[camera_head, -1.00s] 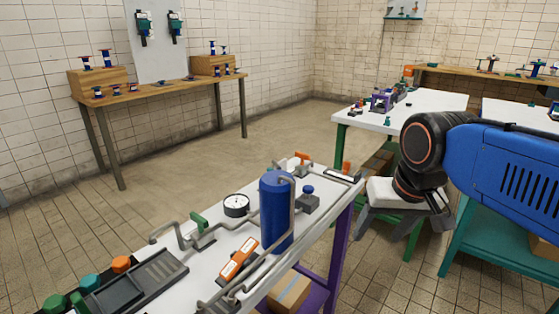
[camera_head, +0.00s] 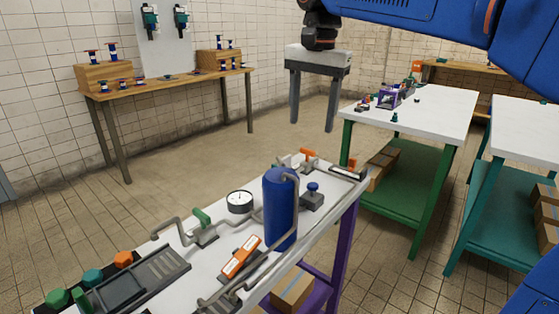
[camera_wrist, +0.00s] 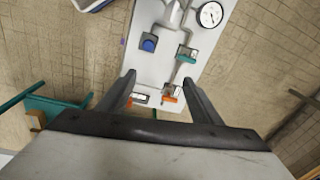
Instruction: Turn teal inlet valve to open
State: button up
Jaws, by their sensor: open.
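A valve with a teal handle (camera_wrist: 187,54) sits on the white bench top (camera_wrist: 152,70) in the wrist view, between the gauge and an orange-handled valve (camera_wrist: 171,94). In the head view I cannot make it out; the blue tank (camera_head: 280,210) hides that part of the bench. My gripper (camera_head: 311,127) is open and empty, its fingers pointing down, above and beyond the bench's far end. In the wrist view my gripper (camera_wrist: 159,75) has its fingers spread apart, with the teal handle near the right fingertip, not touching as far as I can tell.
Another white table (camera_head: 430,112) stands to the right. The floor beyond the bench is clear.

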jog(key=w+a+r+m+g, duration=0.1)
jog(key=w+a+r+m, duration=0.15)
jog(key=w+a, duration=0.35)
jog(key=shift+n, duration=0.25)
jog(key=f, duration=0.5)
jog(key=s+f, duration=0.1)
jog(key=f, duration=0.5)
jog(key=a+f, duration=0.1)
jog(key=f, duration=0.4)
jog(key=shift+s+f, duration=0.2)
jog(key=c, duration=1.1)
